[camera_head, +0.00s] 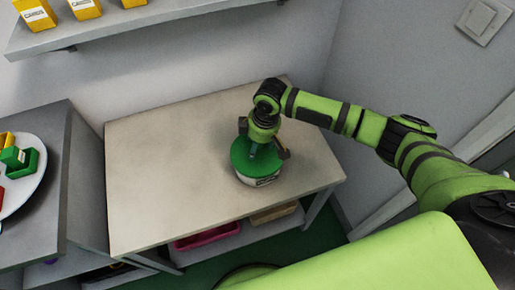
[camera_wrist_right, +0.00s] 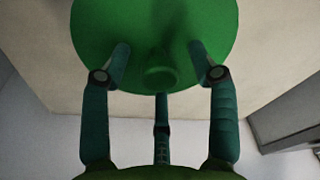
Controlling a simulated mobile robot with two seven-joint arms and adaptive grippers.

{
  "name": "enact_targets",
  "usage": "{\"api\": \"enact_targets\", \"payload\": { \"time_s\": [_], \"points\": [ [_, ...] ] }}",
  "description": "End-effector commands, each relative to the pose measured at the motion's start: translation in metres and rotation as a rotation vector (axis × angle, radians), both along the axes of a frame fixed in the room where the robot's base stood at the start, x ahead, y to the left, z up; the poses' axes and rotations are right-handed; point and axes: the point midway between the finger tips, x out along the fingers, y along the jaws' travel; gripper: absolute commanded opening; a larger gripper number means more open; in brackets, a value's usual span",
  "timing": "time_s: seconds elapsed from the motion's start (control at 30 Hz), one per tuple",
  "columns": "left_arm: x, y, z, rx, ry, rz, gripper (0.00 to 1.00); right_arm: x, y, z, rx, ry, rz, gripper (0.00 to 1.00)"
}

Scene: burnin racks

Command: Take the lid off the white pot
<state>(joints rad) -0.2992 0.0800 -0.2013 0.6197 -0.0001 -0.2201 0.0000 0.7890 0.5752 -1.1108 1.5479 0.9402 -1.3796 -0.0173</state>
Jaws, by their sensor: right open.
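The white pot (camera_head: 258,181) stands upright on the table, with a dark label on its front. Its round green lid (camera_head: 243,160) is on top and covers the opening. My right gripper (camera_head: 263,143) points down over the lid with its fingers spread. In the right wrist view the open fingers (camera_wrist_right: 160,62) are around the green lid (camera_wrist_right: 155,25), with a small round green knob (camera_wrist_right: 157,76) between them. I cannot tell whether any finger touches the lid. My left gripper is not in view.
The table top (camera_head: 160,165) is bare left of the pot. A white plate (camera_head: 32,186) with coloured blocks is on the unit at left. A shelf (camera_head: 130,27) with yellow boxes hangs above. A pink tray (camera_head: 205,237) is under the table. Walls are close behind and right.

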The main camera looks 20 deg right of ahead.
Motion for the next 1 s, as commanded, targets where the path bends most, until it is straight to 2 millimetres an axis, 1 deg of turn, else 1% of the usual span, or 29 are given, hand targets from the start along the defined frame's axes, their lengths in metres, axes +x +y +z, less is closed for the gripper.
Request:
{"api": "enact_targets", "payload": {
  "time_s": [0.2, 0.23, 0.27, 0.3, 0.37, 0.77, 0.87, 1.0],
  "points": [
    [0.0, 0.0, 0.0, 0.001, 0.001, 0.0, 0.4, 0.0, 0.0, -0.002, 0.001, -0.001, 0.0, 0.6],
    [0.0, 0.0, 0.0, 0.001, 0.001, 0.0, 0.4, 0.0, 0.0, -0.002, 0.0, 0.0, 0.0, 0.52],
    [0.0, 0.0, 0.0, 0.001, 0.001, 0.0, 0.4, 0.0, 0.0, -0.002, 0.0, 0.0, 0.0, 0.4],
    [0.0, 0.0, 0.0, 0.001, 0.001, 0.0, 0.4, 0.0, 0.0, -0.002, 0.001, -0.001, 0.0, 0.24],
    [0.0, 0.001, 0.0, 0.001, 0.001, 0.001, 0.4, 0.0, 0.0, -0.002, 0.0, 0.0, 0.0, 0.0],
    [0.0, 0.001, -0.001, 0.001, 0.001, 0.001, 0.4, 0.0, 0.0, 0.0, 0.002, -0.001, 0.0, 0.0],
    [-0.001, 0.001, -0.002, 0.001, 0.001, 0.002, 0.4, 0.001, 0.001, 0.004, 0.002, -0.002, 0.001, 0.0],
    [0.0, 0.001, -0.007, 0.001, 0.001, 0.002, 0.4, 0.001, 0.001, 0.017, 0.004, -0.003, 0.001, 0.0]
  ]
}}
